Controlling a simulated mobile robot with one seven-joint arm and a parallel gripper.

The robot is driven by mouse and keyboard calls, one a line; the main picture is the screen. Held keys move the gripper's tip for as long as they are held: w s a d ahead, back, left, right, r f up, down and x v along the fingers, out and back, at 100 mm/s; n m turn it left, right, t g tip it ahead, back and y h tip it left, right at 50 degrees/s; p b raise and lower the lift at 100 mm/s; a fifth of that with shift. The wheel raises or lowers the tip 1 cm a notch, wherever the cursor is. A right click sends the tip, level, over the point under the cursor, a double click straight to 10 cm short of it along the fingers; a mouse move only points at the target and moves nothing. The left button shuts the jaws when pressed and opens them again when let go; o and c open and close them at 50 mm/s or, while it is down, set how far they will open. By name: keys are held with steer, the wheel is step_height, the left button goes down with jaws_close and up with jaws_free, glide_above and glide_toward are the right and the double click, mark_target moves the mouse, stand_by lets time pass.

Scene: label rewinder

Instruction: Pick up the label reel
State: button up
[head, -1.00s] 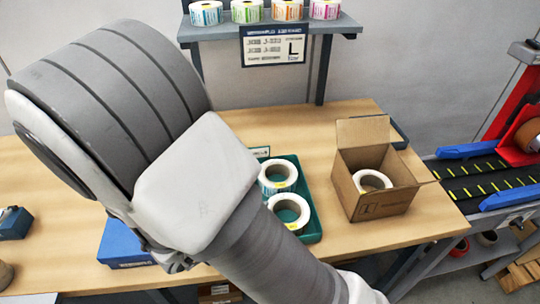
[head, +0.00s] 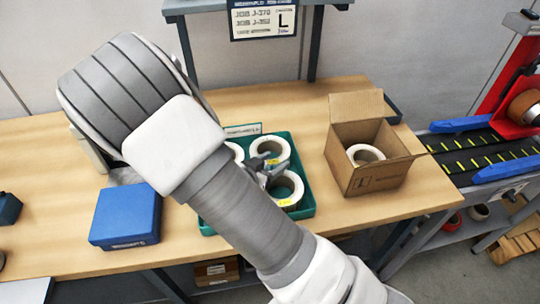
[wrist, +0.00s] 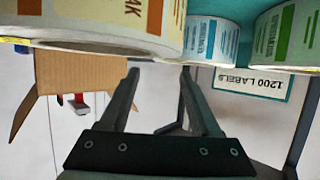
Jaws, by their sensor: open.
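Several white label reels stand in a teal tray (head: 307,208) on the bench. A back reel (head: 268,146) and a front right reel (head: 287,196) show in the head view. A reel at the left is partly hidden by my arm. My gripper (head: 264,172) is open among the reels, seen small and partly covered by my wrist. In the wrist view, which appears upside down, my open gripper (wrist: 160,78) has nothing between its fingers. A reel with orange-brown print (wrist: 110,22) is close above them; a blue-print reel (wrist: 210,42) and green-print reel (wrist: 284,36) are beyond.
An open cardboard box (head: 362,178) with a reel (head: 365,154) inside stands right of the tray. A blue box (head: 126,216) sits to the left. A "1200 LABELS" sign (wrist: 250,82) is behind the tray. A conveyor (head: 485,150) is at far right.

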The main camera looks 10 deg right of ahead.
mark_target(281, 159)
steer(key=x, duration=0.4)
steer(key=shift+f, duration=0.35)
jaws_close()
steer(key=shift+s+a+f, duration=0.1)
steer(key=shift+s+f, duration=0.05)
stand_by(0.9)
